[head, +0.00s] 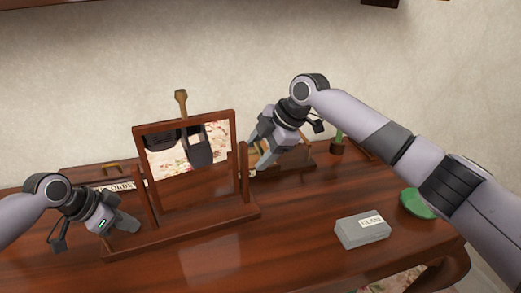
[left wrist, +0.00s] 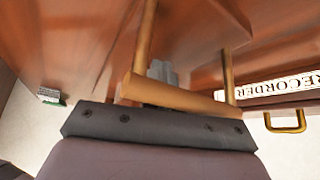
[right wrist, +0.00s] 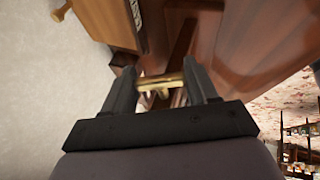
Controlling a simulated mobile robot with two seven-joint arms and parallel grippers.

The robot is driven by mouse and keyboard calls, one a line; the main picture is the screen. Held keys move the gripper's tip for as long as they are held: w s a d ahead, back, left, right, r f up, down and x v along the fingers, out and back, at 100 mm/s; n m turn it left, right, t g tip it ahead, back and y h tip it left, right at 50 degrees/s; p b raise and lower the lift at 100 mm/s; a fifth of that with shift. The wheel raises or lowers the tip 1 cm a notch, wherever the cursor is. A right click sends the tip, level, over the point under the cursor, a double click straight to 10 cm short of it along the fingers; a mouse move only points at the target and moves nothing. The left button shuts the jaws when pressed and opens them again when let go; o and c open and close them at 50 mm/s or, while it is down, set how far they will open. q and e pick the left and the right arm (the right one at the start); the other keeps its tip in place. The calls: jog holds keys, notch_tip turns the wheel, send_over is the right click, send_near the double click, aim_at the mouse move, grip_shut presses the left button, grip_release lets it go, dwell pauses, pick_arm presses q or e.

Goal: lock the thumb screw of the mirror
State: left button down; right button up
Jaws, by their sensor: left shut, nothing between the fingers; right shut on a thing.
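The mirror (head: 150,168), a dark wooden frame with reflecting glass, stands between two posts on a wooden stand (head: 190,232) on the desk. My right gripper (head: 259,157) is at the right post, near its top. In the right wrist view a brass thumb screw (right wrist: 160,82) lies between the fingers, and they are shut on it. How far it is turned cannot be told. My left gripper (head: 130,225) is shut and empty, low by the left end of the stand. In the left wrist view a tan wooden bar (left wrist: 180,95) partly hides its fingers.
A grey labelled box (head: 362,231) and a green round thing (head: 418,204) are on the desk's right part. A small potted plant (head: 338,146) stands behind. The desk (head: 305,205) is clear between the stand and the grey box.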

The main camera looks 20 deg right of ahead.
jog(key=shift+w+d+g+h, duration=0.15)
jog(key=shift+g+h, duration=0.15)
jog(key=shift+g, duration=0.7)
jog(key=shift+m, duration=0.3)
jog(key=shift+d+g, duration=0.1)
jog(key=shift+g, duration=0.3)
jog(key=shift+w+d+r+g, duration=0.1)
jog(key=shift+w+g, duration=0.1)
jog(key=shift+g, duration=0.3)
jog(key=shift+s+f+g, duration=0.25)
jog(key=shift+s+g, duration=0.05)
jog(key=shift+s, duration=0.05)
jog(key=o, duration=1)
jog(key=shift+a, duration=0.2)
jog(key=shift+w+r, duration=0.1)
jog(key=shift+w, duration=0.05)
